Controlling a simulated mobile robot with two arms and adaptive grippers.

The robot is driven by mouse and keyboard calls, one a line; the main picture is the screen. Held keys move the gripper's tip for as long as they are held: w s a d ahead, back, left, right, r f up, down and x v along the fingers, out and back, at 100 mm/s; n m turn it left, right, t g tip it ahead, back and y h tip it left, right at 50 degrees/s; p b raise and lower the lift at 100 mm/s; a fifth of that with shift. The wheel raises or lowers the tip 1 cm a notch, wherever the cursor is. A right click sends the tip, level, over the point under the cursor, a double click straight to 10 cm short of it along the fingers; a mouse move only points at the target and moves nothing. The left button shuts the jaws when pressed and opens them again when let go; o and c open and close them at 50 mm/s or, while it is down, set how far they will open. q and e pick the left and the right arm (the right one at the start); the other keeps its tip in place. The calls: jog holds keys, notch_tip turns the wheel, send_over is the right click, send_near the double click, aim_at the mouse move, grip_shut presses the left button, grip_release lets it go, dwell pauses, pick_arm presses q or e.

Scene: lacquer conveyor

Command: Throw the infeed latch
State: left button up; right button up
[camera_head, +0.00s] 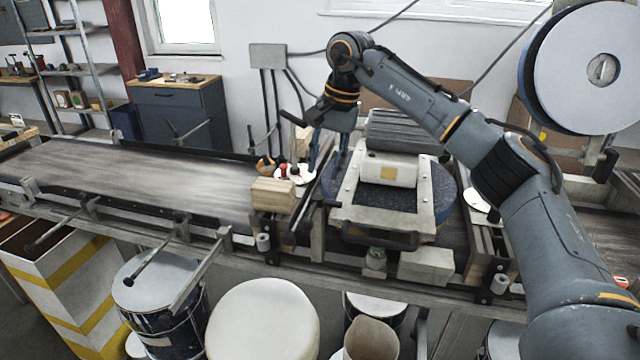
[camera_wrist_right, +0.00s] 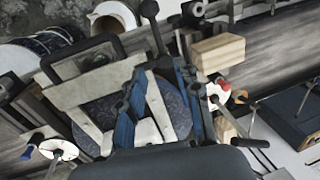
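A small white disc (camera_head: 296,176) with a red-tipped knob (camera_head: 283,168) sits at the left end of the central station, beside the belt. It looks like the infeed latch, but no label shows. The red knob also shows in the right wrist view (camera_wrist_right: 225,86). My right gripper (camera_head: 328,165) points down just right of this disc, near the left edge of the framed plate. Its two blue fingers stand apart in the right wrist view (camera_wrist_right: 162,82), with nothing clearly held between them. Whether the fingertips touch the frame cannot be told. My left gripper is out of view.
A pale frame (camera_head: 345,205) with a white block (camera_head: 388,168) sits on a dark blue round plate (camera_head: 440,190). Wooden blocks (camera_head: 273,195) flank the station. A second white disc (camera_head: 478,201) is at its right. The left belt (camera_head: 140,180) is clear.

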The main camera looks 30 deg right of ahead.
jog(key=shift+s+d+r, duration=0.1)
jog(key=shift+r, duration=0.6)
jog(key=shift+s+d+r, duration=0.1)
jog(key=shift+r, duration=0.6)
